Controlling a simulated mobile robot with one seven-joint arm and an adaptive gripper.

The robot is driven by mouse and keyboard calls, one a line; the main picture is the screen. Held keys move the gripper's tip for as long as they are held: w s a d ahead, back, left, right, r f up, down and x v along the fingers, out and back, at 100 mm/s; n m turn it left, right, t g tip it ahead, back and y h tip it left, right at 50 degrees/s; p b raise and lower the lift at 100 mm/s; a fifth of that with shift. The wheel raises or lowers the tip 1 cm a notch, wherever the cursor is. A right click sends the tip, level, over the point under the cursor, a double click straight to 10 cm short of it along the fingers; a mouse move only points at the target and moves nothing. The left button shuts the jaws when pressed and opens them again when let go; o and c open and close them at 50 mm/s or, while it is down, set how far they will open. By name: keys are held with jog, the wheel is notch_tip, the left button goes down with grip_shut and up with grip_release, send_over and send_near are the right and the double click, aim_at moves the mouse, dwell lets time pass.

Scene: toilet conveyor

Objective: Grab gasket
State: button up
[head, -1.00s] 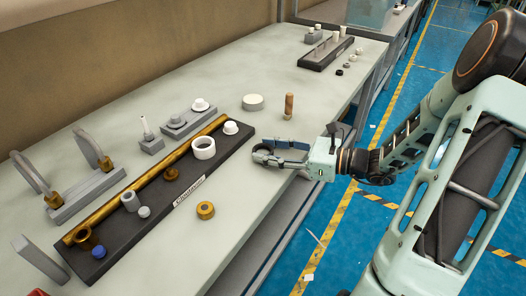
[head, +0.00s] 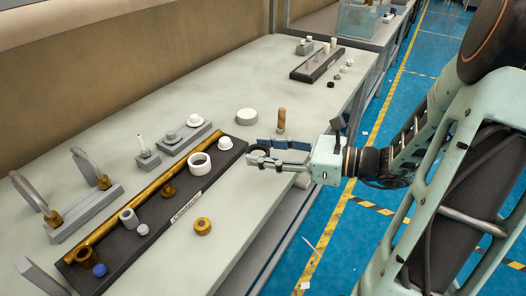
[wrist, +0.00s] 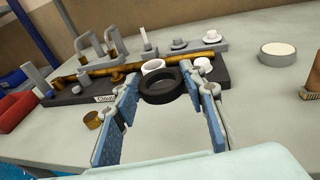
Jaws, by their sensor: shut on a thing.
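A black ring, the gasket (wrist: 163,98), sits between the fingertips of my gripper (wrist: 165,88) in the wrist view. The two blue-padded fingers press on its left and right outer sides. It appears held above the table, with its opening facing up and tilted toward the camera. In the head view my gripper (head: 249,154) is over the table's right edge, pointing left toward the dark tray. The gasket is hard to make out there.
The dark tray (head: 108,267) holds a long brass pipe (head: 150,200), a white ring (head: 200,164) and small fittings. A brass ring (head: 202,227) lies in front. A white disc (head: 246,116) and an upright brown cylinder (head: 281,119) stand behind my gripper. The table (head: 160,270) is clear at front.

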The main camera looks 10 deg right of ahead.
jog(key=s+a+r+b, duration=0.1)
jog(key=s+r+b, duration=0.1)
jog(key=s, duration=0.6)
jog(key=shift+s+a+r, duration=0.2)
jog(key=shift+s+r, duration=0.15)
jog(key=shift+r, duration=0.55)
